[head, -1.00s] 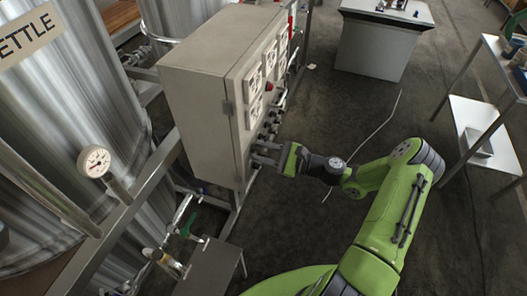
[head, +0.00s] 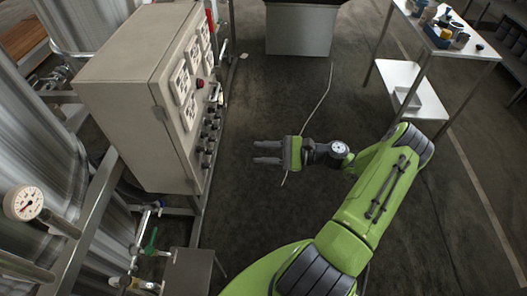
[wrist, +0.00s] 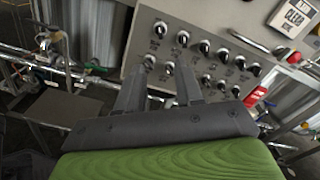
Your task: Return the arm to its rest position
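My green arm reaches in from the lower right of the head view. My gripper (head: 256,152) is over bare floor to the right of the control cabinet (head: 130,90), apart from it. Its two grey fingers point left toward the cabinet's knob face, with a gap between them and nothing held. In the wrist view the fingers (wrist: 158,84) are spread in front of the panel with several black knobs (wrist: 204,47).
Steel tanks and a pressure gauge (head: 24,203) stand at the left. A valve with a green handle (head: 151,241) is below the cabinet. A table (head: 462,45) with small containers stands at the upper right. A thin pale line (head: 318,105) crosses the otherwise open floor.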

